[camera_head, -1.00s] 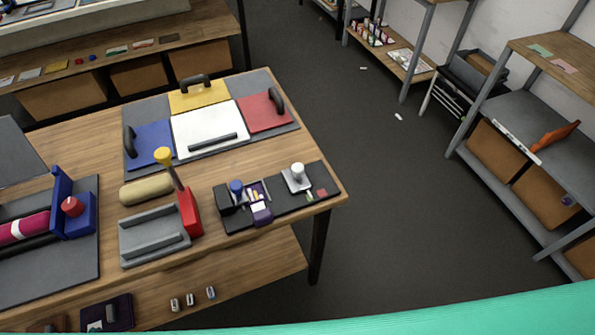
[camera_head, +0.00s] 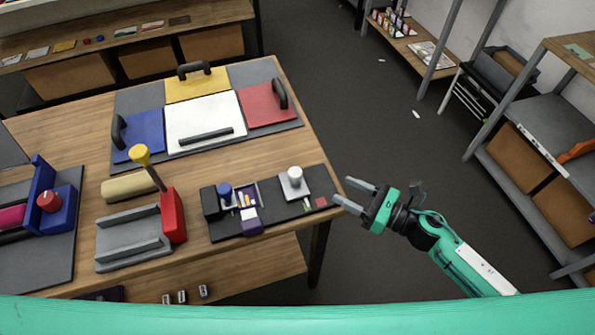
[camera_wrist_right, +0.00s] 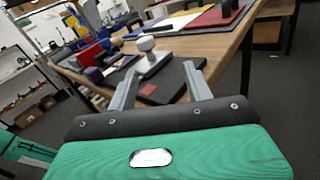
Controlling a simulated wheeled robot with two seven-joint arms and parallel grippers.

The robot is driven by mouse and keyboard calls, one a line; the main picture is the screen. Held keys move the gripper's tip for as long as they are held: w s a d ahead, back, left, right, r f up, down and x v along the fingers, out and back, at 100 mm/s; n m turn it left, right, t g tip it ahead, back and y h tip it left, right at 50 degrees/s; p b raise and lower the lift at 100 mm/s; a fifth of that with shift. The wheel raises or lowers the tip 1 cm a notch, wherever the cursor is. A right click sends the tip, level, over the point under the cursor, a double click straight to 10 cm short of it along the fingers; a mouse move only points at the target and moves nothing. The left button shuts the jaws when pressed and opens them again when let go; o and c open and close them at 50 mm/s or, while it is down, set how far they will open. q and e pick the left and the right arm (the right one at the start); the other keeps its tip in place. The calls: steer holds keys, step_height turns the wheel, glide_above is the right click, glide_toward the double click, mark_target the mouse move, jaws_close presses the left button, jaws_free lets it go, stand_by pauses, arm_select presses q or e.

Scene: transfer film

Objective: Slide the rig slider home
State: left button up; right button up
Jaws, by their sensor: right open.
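The rig is a dark flat base (camera_head: 275,215) at the table's right front edge. On it a grey plate with a white knob (camera_head: 294,176), which looks like the slider, stands right of a small tray of coloured strips (camera_head: 245,199). A black block (camera_head: 210,204) with a blue knob is at the left end. My right gripper (camera_head: 342,189) is open and empty, just off the base's right end. In the right wrist view the white knob (camera_wrist_right: 146,44) shows beyond my open fingers (camera_wrist_right: 160,74). My left gripper is not in view.
A red block with a yellow-knobbed lever (camera_head: 173,215) and a grey channel stand left of the rig. Coloured panels with black handles (camera_head: 205,120) lie behind it.

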mark_target(299, 173)
steer(key=shift+s+a+r+n+g+y, duration=0.2)
steer(key=shift+s+n+g, duration=0.1)
steer(key=shift+n, duration=0.25)
steer(key=shift+s+a+r+n+g+y, duration=0.1)
steer(key=shift+s+a+r+n+g, duration=0.15)
steer(key=shift+n, duration=0.3)
steer(key=shift+s+r+n, duration=0.1)
steer(key=shift+s+n, duration=0.05)
steer(key=shift+n, duration=0.15)
steer(key=shift+w+a+p, duration=0.25)
steer(key=shift+a+p, duration=0.05)
steer(key=p+x, duration=0.5)
steer(key=x, duration=0.7)
steer(key=shift+s, duration=0.1)
steer(key=shift+w+a, duration=0.2)
steer(key=shift+a, duration=0.25)
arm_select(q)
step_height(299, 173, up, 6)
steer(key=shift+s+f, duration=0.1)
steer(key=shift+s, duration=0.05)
